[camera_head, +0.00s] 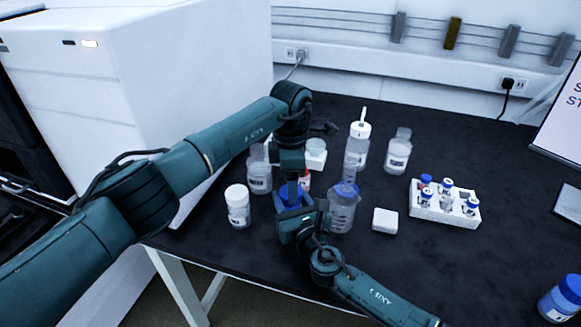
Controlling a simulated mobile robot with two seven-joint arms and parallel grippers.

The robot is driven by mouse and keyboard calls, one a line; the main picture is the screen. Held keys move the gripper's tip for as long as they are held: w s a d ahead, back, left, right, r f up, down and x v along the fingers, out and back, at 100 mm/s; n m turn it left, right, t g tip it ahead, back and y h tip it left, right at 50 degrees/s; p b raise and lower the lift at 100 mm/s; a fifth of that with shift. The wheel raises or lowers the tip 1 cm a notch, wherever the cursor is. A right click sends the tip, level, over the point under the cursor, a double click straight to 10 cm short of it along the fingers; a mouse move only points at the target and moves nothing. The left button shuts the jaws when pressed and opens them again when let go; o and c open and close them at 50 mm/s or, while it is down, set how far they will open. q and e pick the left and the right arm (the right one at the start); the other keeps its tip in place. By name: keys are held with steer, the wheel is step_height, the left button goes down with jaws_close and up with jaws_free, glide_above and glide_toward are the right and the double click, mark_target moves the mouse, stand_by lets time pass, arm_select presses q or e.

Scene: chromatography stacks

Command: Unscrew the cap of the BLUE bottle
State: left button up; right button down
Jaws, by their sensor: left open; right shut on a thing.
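A blue bottle with a blue cap (291,194) stands between my two grippers near the table's front left; much of it is hidden by them. My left gripper (291,180) points down right above the cap with its jaws open. The picture does not show clearly whether its fingers touch the cap. My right gripper (292,213) reaches in from the front and is shut on the blue bottle's body, low down; its fingertips are mostly hidden.
Behind are a wash bottle (358,145) and another bottle (398,153). A vial rack (430,212), a white block (385,220) and another blue-capped bottle (562,299) are further right.

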arm_select(q)
steer(key=shift+f, duration=1.35)
steer(key=shift+c, duration=0.4)
steer(key=c, duration=0.9)
steer(key=n, duration=0.4)
steer(key=shift+a, duration=0.1)
arm_select(e)
steer(key=shift+w+d+f, duration=0.1)
steer(key=shift+d, duration=0.05)
arm_select(q)
steer(key=o, duration=1.1)
